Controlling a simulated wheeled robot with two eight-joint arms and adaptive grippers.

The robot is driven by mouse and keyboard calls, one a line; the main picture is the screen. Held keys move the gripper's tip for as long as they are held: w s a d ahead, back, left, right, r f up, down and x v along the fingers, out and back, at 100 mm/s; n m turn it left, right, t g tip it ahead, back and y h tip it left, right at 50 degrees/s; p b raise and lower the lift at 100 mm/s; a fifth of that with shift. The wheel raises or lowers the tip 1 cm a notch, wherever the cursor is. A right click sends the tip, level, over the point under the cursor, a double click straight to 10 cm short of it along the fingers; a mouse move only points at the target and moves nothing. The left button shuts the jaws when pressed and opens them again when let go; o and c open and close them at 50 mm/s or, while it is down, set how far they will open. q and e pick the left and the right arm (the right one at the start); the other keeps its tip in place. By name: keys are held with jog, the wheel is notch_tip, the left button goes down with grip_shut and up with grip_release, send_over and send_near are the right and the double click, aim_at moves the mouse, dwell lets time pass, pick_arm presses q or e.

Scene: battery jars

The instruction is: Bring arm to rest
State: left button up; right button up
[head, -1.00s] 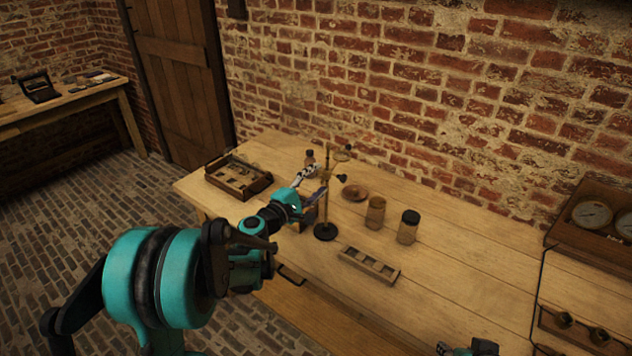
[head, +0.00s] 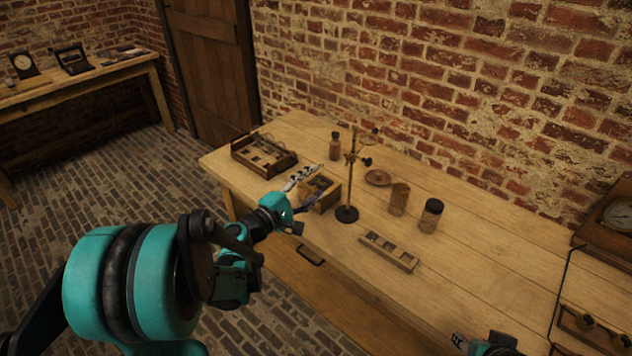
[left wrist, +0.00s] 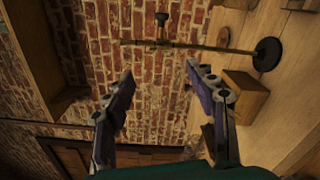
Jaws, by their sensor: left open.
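My left gripper (head: 304,188) is open and empty, above the front left part of the table (head: 460,275). In the head view it overlaps a small wooden box (head: 327,190). The left wrist view shows its two fingers (left wrist: 160,95) spread apart with nothing between them; a wooden box (left wrist: 248,97) shows beyond the right finger. My right gripper (head: 490,342) shows only in part at the bottom edge of the head view; its jaws are too small and cut off to judge.
A stand with a dark round base (head: 347,214) rises near the left gripper. Two jars (head: 399,199) (head: 430,216), a slotted wooden rack (head: 389,251), a small dish (head: 377,178), a bottle (head: 335,146) and a wooden tray (head: 283,169) stand around it. A brick wall is behind.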

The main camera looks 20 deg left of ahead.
pick_arm(q)
jog(key=s+d+f+m+g, duration=0.4)
jog(key=s+d+m+g, duration=0.3)
jog(key=s+d+m, duration=0.3)
jog(key=s+a+f+m+g+y, duration=0.1)
jog(key=s+f+m+y, duration=0.1)
jog(key=s, duration=0.4)
jog(key=s+a+f+m+g+y, duration=0.1)
jog(key=s+f+m+g+y, duration=0.1)
jog(key=s+m+y, duration=0.2)
jog(key=s+m, duration=0.1)
jog(key=s, duration=0.2)
jog(key=shift+s+a, duration=0.15)
jog(key=shift+a, duration=0.15)
